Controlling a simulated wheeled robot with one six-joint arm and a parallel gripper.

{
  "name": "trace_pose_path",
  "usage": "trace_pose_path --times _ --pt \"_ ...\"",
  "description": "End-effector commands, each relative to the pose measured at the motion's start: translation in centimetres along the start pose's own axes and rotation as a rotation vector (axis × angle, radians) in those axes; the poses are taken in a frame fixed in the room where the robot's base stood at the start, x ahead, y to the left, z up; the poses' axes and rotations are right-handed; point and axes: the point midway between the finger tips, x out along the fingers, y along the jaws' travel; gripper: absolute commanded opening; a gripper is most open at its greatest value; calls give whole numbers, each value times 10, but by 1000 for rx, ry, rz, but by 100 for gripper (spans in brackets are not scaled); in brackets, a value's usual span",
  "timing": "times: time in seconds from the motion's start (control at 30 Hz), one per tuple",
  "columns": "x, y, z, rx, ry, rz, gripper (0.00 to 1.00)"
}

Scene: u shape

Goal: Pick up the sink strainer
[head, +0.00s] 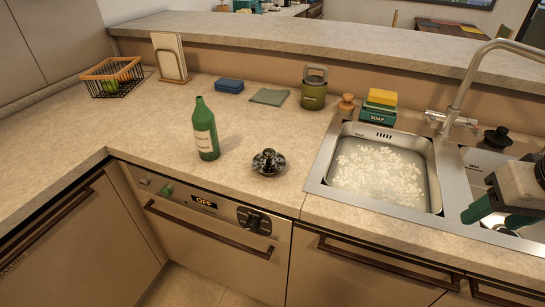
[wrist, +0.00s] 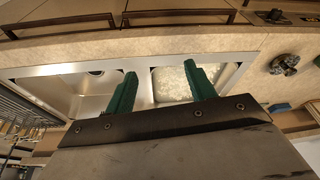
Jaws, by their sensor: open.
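The sink strainer (head: 268,162), a round shiny metal piece with a dark knob on top, sits on the countertop between the green bottle and the sink. It also shows at the right side of the wrist view (wrist: 285,64). My gripper (head: 500,215) is at the right edge of the head view, over the right part of the sink, well to the right of the strainer. In the wrist view its two green fingers (wrist: 164,82) are apart with nothing between them, above the sink.
A green bottle (head: 205,130) stands left of the strainer. The sink basin (head: 330,180) holds foamy water. A black-knobbed piece (head: 497,138) sits behind the right basin. A green canister (head: 313,92), wooden-knobbed piece (head: 346,103) and soap box (head: 377,113) stand behind. The faucet (head: 470,85) rises at right.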

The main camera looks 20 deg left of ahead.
Motion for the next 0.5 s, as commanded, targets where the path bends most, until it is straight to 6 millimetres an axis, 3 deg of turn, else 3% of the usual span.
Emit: trace_pose_path --times 0.1,0.23,0.33,0.5 --pt "40 -48 -59 -116 141 -60 55" --pt "78 -114 -112 -223 325 -135 55" --pt "104 -173 -138 -295 466 -198 55" --pt "136 -262 -152 -383 680 -295 55"
